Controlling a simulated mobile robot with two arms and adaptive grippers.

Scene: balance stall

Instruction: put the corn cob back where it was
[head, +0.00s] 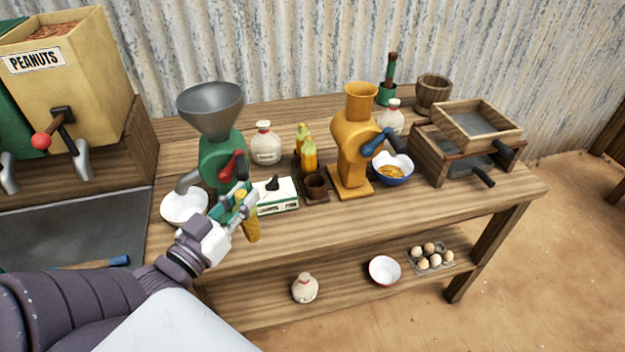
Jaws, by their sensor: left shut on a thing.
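My left gripper (238,203) is shut on a yellow corn cob (251,230) and holds it near the table's front, in front of the green grinder and left of the rack. The cob's lower end shows below the fingers; part of it is hidden by them. A dark brown rack (317,200) stands at the middle of the table. Two cobs stand upright in it, one at the back (303,133) and one nearer (309,156). Its front cup (316,185) looks empty. My right gripper is not in view.
A green grinder (217,155) with a red handle stands behind my gripper, beside a white plate (178,208). A yellow grinder (352,150) stands close right of the rack. A white jar (266,145) is behind.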

